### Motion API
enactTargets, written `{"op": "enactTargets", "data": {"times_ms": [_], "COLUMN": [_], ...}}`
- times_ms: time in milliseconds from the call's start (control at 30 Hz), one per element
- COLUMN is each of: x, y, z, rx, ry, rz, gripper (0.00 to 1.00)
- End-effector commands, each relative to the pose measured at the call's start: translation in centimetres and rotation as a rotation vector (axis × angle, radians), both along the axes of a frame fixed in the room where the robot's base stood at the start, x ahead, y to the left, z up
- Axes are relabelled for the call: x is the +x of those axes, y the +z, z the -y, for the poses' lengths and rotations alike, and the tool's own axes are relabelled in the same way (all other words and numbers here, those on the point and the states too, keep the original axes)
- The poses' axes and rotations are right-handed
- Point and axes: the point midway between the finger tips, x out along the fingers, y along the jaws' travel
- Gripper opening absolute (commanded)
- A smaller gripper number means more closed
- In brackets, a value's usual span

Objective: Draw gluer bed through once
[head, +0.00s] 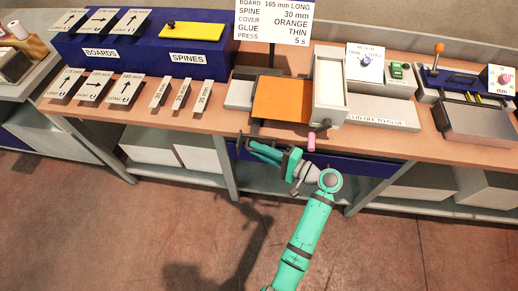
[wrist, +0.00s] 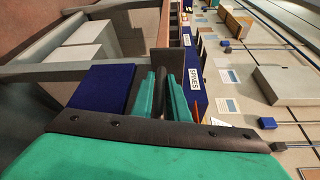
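The gluer (head: 332,88) stands on the bench as a pale upright frame. An orange cover piece (head: 282,100) lies on its flat grey bed (head: 240,95), to the left of the frame. A dark bar (head: 254,128) stands at the bed's front left corner. My gripper (head: 252,146) is low at the bench's front edge, close to this bar. In the wrist view a dark bar (wrist: 164,45) shows between or just beyond my two green fingers (wrist: 166,92). I cannot tell whether they grip it.
A pink-tipped handle (head: 311,143) sticks out at the gluer's front, close to my wrist. A card (head: 277,20) stands behind the bed. A glue dial box (head: 367,62) and a grey press (head: 478,122) are to the right. Spine strips (head: 181,93) lie left.

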Motion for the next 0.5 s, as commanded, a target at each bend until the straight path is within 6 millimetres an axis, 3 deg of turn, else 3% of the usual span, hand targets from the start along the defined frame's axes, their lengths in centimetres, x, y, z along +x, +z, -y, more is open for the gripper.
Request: {"op": "enactTargets", "data": {"times_ms": [367,500], "x": [0.0,0.0], "y": [0.1,1.2], "z": [0.0,0.0], "rx": [0.001,0.000], "ry": [-0.001,-0.001], "rz": [0.000,0.002], "gripper": [0.30,0.30]}}
